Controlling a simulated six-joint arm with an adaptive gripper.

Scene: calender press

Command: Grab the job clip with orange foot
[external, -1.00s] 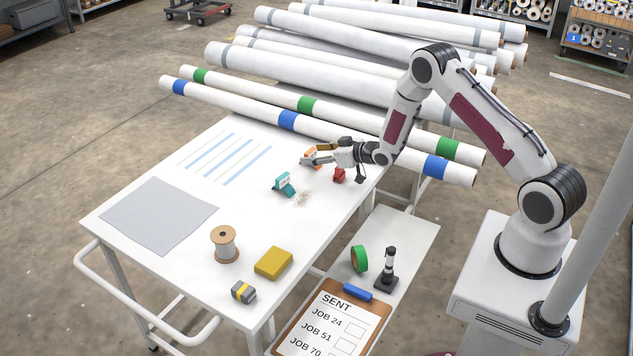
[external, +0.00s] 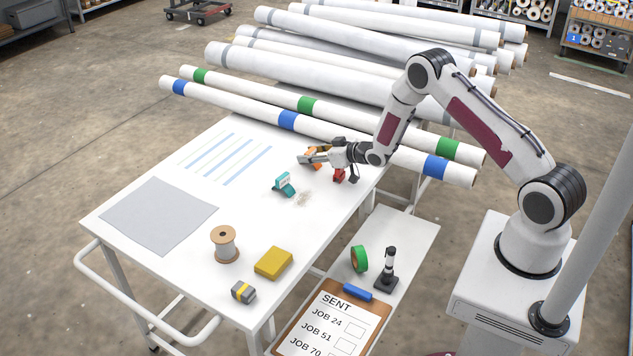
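An orange clip (external: 318,150) stands near the back right edge of the white table, partly hidden behind my gripper's fingers. My gripper (external: 306,158) is low over the table, pointing left, with its fingers in front of or around the orange clip. The fingers overlap the clip in this view, so I cannot tell whether they touch it or how far apart they are. A teal clip (external: 284,185) stands in front and to the left of my gripper. A red clip (external: 339,175) stands just under my gripper's wrist side.
The table (external: 190,255) also bears a spool (external: 224,244), a yellow block (external: 273,263), a small grey-yellow block (external: 243,292) and a grey mat (external: 157,215). White rolls (external: 350,131) lie behind.

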